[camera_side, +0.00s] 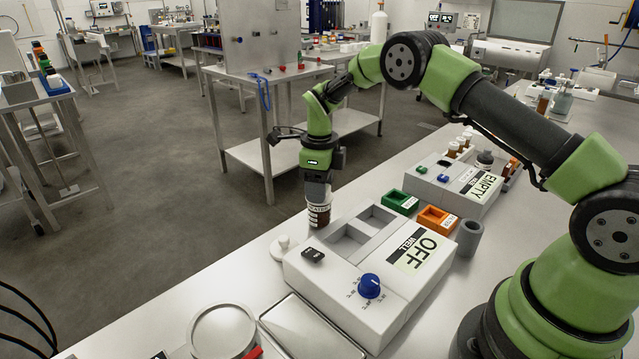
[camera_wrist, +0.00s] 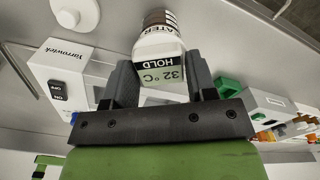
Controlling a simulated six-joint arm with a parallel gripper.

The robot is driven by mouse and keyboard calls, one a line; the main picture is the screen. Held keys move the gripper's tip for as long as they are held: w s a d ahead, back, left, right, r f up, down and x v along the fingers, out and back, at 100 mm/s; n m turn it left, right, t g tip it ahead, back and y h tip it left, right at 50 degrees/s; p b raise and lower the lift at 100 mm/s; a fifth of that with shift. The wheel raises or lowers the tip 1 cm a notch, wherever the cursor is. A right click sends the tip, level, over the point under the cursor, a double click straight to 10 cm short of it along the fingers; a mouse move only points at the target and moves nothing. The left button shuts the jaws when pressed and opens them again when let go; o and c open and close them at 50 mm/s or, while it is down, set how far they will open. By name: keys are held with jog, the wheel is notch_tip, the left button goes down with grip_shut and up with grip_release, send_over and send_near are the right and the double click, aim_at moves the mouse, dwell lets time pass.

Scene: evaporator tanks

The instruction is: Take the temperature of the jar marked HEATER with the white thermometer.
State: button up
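The jar marked HEATER (camera_side: 319,214) is small and brown with a banded label, and stands behind the left end of the white block. My gripper (camera_side: 317,180) points down right over the jar. In the wrist view my gripper (camera_wrist: 161,75) has both grey fingers against the thermometer's sides. The thermometer's tip is hidden, so I cannot tell how it meets the jar.
The white block (camera_side: 340,285) has grey wells, a blue knob and an "OFF" label. Beside it are a white knobbed lid (camera_side: 282,248), a green bin (camera_side: 398,201), an orange bin (camera_side: 437,219) and a grey cup (camera_side: 468,238). A box marked EMPTY (camera_side: 455,183) stands behind.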

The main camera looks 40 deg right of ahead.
jog(key=o, duration=0.3)
jog(key=shift+o, duration=0.2)
